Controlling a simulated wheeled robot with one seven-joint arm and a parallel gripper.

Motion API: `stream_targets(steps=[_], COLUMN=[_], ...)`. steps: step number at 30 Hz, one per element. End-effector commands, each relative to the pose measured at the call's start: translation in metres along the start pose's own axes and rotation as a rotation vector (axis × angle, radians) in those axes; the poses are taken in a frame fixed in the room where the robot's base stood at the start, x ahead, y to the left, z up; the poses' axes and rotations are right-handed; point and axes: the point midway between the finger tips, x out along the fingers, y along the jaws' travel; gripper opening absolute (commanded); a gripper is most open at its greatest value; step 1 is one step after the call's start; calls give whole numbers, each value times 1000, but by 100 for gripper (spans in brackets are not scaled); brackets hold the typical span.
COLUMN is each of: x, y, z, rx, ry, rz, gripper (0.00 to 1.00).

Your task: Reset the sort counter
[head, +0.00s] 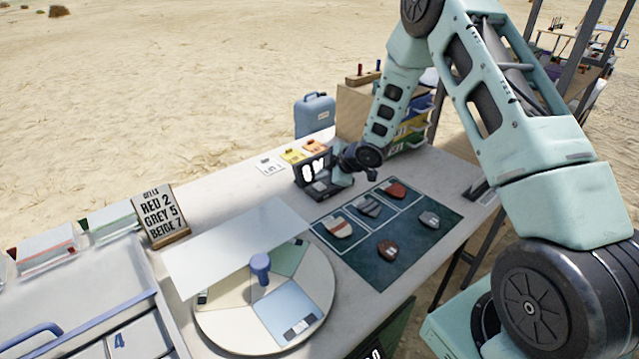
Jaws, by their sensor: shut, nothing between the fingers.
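The sort counter (312,187) is a small dark box with white digits on an upright display, standing on the table behind the dark mat. The digits are partly readable at best. My gripper (340,180) is at the counter's right side, pointing down, with its fingers shut and empty. It is close to the counter; I cannot tell if it touches it. My wrist and gripper hide part of the counter's right side.
A dark green mat (425,252) with several sherds lies in front. A round divided turntable (213,330) with a blue knob and a clear panel (225,245) stand left of it. A sign (160,213) reads RED 2, GREY 5, BEIGE 7. A shelf (350,108) stands behind my wrist.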

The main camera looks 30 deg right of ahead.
Motion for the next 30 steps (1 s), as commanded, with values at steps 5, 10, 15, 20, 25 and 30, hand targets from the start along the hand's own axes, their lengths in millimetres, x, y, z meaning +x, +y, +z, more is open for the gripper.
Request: stream_targets(steps=[5, 10, 15, 20, 25, 30], x=[0, -1, -10, -22, -33, -36], y=[0, 1, 8, 16, 24, 26], z=[0, -1, -8, -16, -24, -26], rx=[0, 0, 0, 0, 0, 0], ry=[0, 0, 0, 0, 0, 0], rz=[0, 0, 0, 0, 0, -1], gripper=[0, 0, 0, 0, 0, 0])
